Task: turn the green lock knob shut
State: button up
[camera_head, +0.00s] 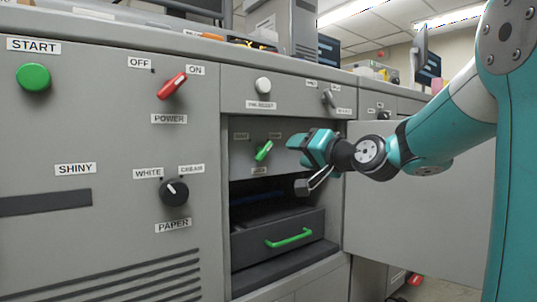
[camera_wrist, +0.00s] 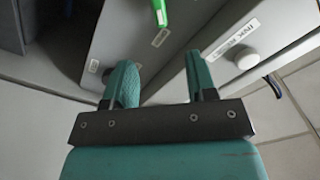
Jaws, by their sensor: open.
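The green lock knob (camera_head: 264,151) sits on the recessed panel inside the open compartment, tilted from lower left to upper right. In the wrist view, a green handle, likely the same knob (camera_wrist: 159,12), shows at the top edge, partly cut off. My gripper (camera_head: 296,146) is just to the right of the knob in the head view, apart from it. In the wrist view, my gripper's two teal fingers (camera_wrist: 164,82) stand wide apart with nothing between them. The knob lies beyond the fingertips. The small labels around the knob are too blurred to read fully.
A drawer with a green handle (camera_head: 289,238) sits below the knob. An open grey door (camera_head: 420,215) stands to the right, behind my arm. A white round button (camera_head: 263,85) is above the compartment. A red power knob (camera_head: 172,85) and black paper knob (camera_head: 174,192) are at left.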

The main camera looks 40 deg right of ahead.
aim_at(269, 148)
jog(key=w, duration=0.4)
jog(key=w+b, duration=0.1)
jog(key=w, duration=0.3)
jog(key=w+b, duration=0.1)
jog(key=w, duration=0.3)
jog(key=shift+w+a, duration=0.25)
jog(key=shift+w, duration=0.15)
jog(key=c, duration=0.9)
